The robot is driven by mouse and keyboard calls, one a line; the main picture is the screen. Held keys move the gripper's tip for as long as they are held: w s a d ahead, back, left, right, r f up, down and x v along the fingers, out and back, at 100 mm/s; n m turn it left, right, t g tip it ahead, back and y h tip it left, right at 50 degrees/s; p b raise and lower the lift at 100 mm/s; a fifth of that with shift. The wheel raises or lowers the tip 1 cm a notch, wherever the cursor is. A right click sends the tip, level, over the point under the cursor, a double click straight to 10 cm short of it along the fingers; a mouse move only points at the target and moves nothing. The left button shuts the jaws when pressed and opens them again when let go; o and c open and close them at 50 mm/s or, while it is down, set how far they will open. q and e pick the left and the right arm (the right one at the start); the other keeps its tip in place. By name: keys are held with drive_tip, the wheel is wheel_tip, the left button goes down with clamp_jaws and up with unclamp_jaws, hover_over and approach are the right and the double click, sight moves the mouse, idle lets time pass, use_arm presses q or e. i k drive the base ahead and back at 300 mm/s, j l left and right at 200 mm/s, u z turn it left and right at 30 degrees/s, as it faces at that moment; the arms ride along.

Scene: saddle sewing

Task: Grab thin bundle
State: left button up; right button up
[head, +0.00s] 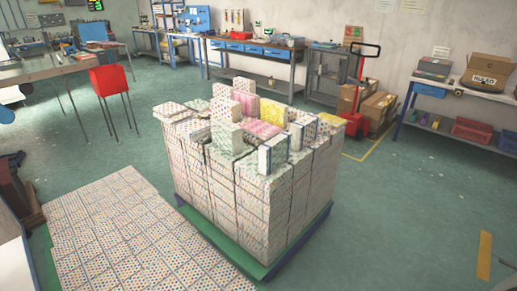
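A large stack of dotted, paper-like bundles (235,200) stands on a green pallet (262,270) in the middle of the head view. On its uneven top lie pale bundles, a pink bundle (262,129), a yellow bundle (272,112) and another yellow one (332,120). A white bundle with blue edges (272,155) stands upright at the front right of the top. A pale dotted block (227,138) stands upright left of it. I cannot tell for sure which is the thin bundle. Neither of my grippers is in view.
Flat dotted sheets or bundles (125,235) cover the floor left of the pallet. Workbenches, a red pallet jack (359,122) and boxes are behind.

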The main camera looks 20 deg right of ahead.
sight(273, 153)
drive_tip(key=i+l+u, duration=0.1)
drive_tip(key=l, duration=0.35)
drive_tip(key=i+l+u, duration=0.15)
drive_tip(key=l, duration=0.3)
drive_tip(key=i+l+u, duration=0.1)
drive_tip(key=l, duration=0.4)
drive_tip(key=i+l+u, duration=0.15)
drive_tip(key=l, duration=0.35)
drive_tip(key=i+l, duration=0.1)
drive_tip(key=l, duration=0.4)
drive_tip(key=i+l, duration=0.15)
drive_tip(key=l, duration=0.3)
drive_tip(key=i+l, duration=0.1)
drive_tip(key=l, duration=0.4)
drive_tip(key=i+l, duration=0.1)
drive_tip(key=l, duration=0.35)
drive_tip(key=u, duration=0.05)
